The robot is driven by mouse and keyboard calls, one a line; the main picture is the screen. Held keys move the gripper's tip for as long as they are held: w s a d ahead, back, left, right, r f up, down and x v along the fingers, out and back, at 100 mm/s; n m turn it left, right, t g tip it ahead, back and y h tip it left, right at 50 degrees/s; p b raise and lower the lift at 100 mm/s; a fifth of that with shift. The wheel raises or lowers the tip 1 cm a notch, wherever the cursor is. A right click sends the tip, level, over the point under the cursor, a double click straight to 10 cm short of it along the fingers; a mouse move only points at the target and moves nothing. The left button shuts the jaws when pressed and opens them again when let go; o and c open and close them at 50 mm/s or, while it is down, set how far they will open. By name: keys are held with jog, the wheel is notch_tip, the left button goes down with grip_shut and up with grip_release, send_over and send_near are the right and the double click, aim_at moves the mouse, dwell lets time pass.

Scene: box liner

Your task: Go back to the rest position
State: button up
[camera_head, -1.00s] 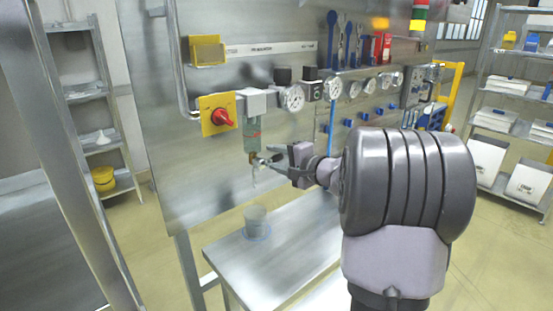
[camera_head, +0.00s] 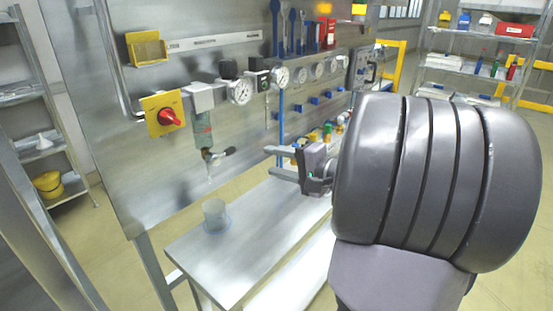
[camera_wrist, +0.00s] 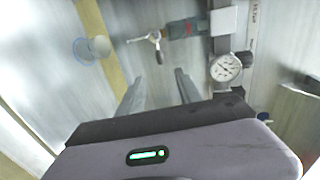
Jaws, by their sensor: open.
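My gripper (camera_head: 282,163) is open and empty in front of the metal panel (camera_head: 130,175), in the air above the bench. In the wrist view its two fingers (camera_wrist: 160,82) stand apart with nothing between them. A small valve with a dark handle (camera_head: 222,154) hangs under the green-grey filter bowl (camera_head: 203,130), to the left of my gripper and apart from it. The valve also shows in the wrist view (camera_wrist: 150,40), beyond the fingertips. My arm covers the right part of the panel and bench.
A clear cup (camera_head: 215,214) stands on a blue ring on the metal bench (camera_head: 190,255). A red knob on a yellow plate (camera_head: 163,117) and pressure gauges (camera_head: 240,91) project from the panel. Shelves (camera_head: 45,150) stand at the left, more (camera_head: 470,62) at the back right.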

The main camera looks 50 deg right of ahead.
dwell(0.3)
jog(key=w+a+f+n+g+y, duration=0.15)
jog(key=a+n+g+y, duration=0.4)
jog(key=a, duration=1.65)
jog(key=s+a+f+n+g+h, duration=0.2)
jog(key=s+a+n, duration=0.1)
jog(key=s+a, duration=0.4)
jog(key=s+a+f+n+g+h, duration=0.2)
jog(key=s+a+f+n, duration=0.1)
jog(key=s+a, duration=0.4)
jog(key=shift+s+f+n, duration=0.25)
jog(key=shift+f+n, duration=0.1)
jog(key=shift+n, duration=0.4)
